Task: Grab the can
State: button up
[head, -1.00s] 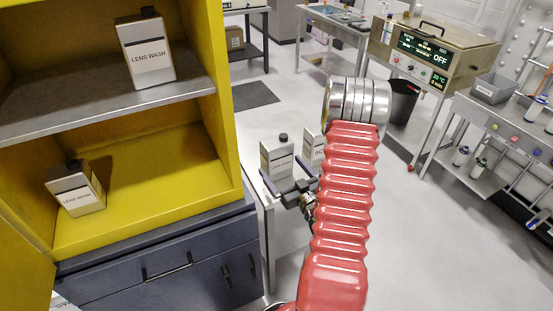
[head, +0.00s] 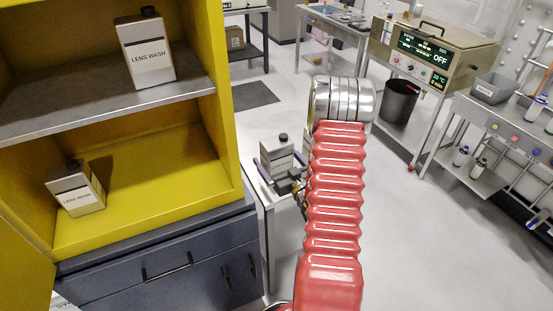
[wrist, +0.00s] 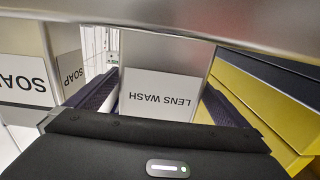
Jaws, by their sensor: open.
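A pale metal can (head: 277,152) with a dark cap stands upright on a light bench beside the yellow cabinet. In the wrist view its label reads LENS WASH (wrist: 160,97), upside down. My gripper (head: 281,168) is open, with one dark finger on each side of this can; the wrist view shows the fingers (wrist: 158,98) flanking it. I cannot tell whether either finger touches it. My red arm hides part of the gripper and the area to the right of the can.
SOAP containers (wrist: 25,75) stand to the left in the wrist view. The yellow cabinet (head: 140,215) holds a lens wash can on its upper shelf (head: 147,50) and another below (head: 76,188). A bin (head: 399,101) and instrument cart stand right; the middle floor is clear.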

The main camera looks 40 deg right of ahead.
aim_at(277, 141)
jog(key=shift+c, duration=0.4)
jog(key=c, duration=1.8)
jog(key=shift+o, duration=0.2)
jog(key=shift+r, duration=0.15)
jog(key=shift+r, duration=4.9)
